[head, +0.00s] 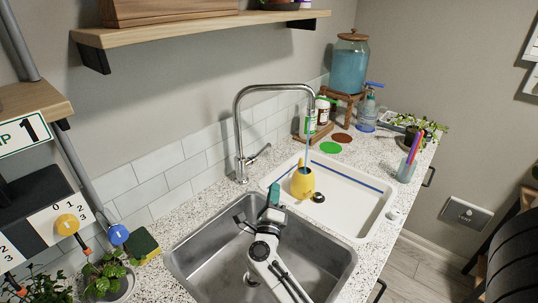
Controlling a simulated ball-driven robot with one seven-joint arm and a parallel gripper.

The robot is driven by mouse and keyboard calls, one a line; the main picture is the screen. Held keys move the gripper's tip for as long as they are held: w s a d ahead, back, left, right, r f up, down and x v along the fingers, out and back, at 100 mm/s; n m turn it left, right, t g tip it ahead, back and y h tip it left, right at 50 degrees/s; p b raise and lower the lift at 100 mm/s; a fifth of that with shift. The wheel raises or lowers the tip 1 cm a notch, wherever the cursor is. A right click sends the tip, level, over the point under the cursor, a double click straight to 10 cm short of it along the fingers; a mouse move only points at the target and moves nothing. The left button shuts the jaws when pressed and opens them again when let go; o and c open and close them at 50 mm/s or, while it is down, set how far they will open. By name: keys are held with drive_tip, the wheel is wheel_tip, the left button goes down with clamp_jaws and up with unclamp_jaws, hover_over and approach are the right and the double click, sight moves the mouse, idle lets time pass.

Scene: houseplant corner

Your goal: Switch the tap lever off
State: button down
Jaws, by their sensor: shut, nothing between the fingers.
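The tap (240,140) is a tall curved metal spout behind the sink. Its lever (260,153) sticks out to the right from the lower part of the tap, tilted up. A thin blue stream (307,147) runs from the spout down toward a yellow container (302,183) in the white right basin (358,208). My gripper (274,188), with teal fingers, is shut and empty. It appears in front of the tap, below and slightly right of the lever in the picture, apart from it. My arm reaches up over the steel left basin (195,262).
A wooden shelf (200,28) hangs above the tap. Bottles (322,110), a green disc (330,148) and a soap pump (367,112) stand behind the white basin. A sponge (146,243), a plant (105,275) and a blue knob (118,234) are at left.

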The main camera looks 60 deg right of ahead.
sight(259, 153)
drive_tip(key=shift+d, duration=0.1)
drive_tip(key=w+a+r+b+x, duration=0.1)
drive_tip(key=w+x, duration=0.1)
drive_tip(key=x, duration=1)
drive_tip(key=shift+w+d+r+b, duration=0.25)
drive_tip(key=shift+w+b, duration=0.1)
drive_tip(key=shift+b, duration=0.05)
drive_tip(key=shift+r, duration=0.15)
